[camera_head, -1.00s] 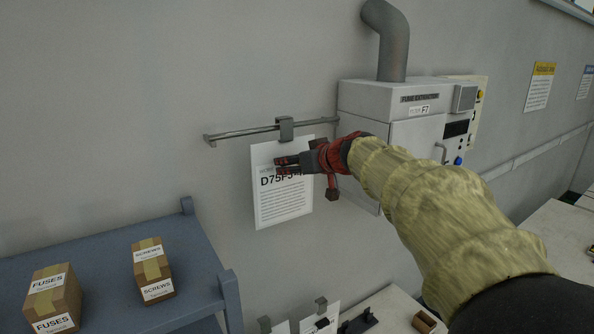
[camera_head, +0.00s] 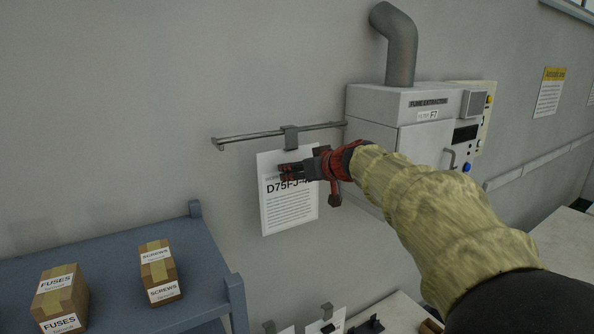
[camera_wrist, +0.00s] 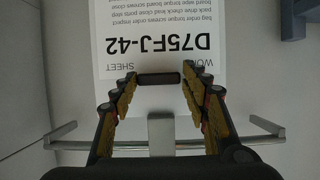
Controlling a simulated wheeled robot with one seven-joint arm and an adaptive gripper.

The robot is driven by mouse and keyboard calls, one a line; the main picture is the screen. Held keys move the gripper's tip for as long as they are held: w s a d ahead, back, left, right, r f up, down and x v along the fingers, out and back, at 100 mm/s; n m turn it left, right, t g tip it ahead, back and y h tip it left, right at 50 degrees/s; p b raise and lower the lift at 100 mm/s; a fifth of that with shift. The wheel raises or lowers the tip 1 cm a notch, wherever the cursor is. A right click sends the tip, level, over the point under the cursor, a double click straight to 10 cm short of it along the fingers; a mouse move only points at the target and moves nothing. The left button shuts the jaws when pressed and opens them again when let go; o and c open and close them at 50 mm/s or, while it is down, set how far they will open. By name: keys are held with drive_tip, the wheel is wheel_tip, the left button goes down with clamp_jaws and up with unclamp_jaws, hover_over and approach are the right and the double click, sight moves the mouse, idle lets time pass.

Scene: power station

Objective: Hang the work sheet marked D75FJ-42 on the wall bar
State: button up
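The white work sheet marked D75FJ-42 (camera_head: 288,213) hangs upright against the grey wall, below the wall bar (camera_head: 245,137). Its grey hook (camera_head: 290,139) overlaps the bar; I cannot tell whether it is fully seated over it. My gripper (camera_head: 283,172) is in front of the sheet's upper part and hides some of the print. In the wrist view the sheet (camera_wrist: 112,45) appears upside down. The fingertips there (camera_wrist: 159,79) close on both ends of the sheet's black grip piece. The hook (camera_wrist: 161,132) and bar (camera_wrist: 66,130) show beyond it.
A fume extractor (camera_head: 378,105) stands right of the bar. A blue shelf (camera_head: 205,255) at lower left holds boxes of fuses (camera_head: 58,300) and screws (camera_head: 158,272). More hooked sheets (camera_head: 325,325) stand on a bench at the bottom. The wall left of the bar is clear.

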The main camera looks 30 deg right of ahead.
drive_tip(key=o, duration=0.4)
drive_tip(key=shift+f, duration=0.1)
drive_tip(key=shift+c, duration=0.2)
drive_tip(key=shift+s, duration=0.1)
drive_tip(key=v, duration=1.2)
